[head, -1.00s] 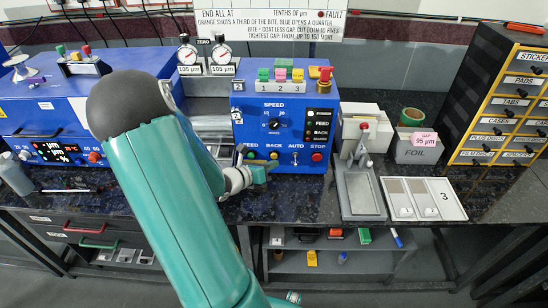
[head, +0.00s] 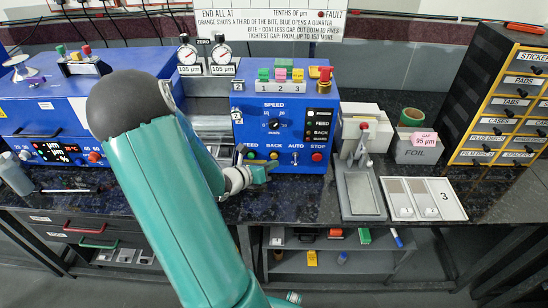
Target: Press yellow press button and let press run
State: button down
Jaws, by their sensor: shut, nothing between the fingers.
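My gripper (head: 262,171) is shut and empty at the front of the blue machine (head: 285,105), low on its control panel. It sits just below the FEED and BACK labels. A yellow button (head: 274,156) shows under the BACK label, right above the gripper tips; I cannot tell whether they touch it. A green button, partly covered by the gripper, is under FEED. A red STOP button (head: 317,157) is at the panel's right. No part is clearly labelled as a press, so I cannot tell which machine the press is.
A white hand tool with a red knob (head: 364,127) stands right of the blue machine. Another blue machine (head: 60,110) stands left. My arm covers the middle-left bench.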

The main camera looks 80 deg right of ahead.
jog(key=shift+d, duration=0.1)
jog(key=shift+w+d, duration=0.1)
jog(key=shift+d, duration=0.25)
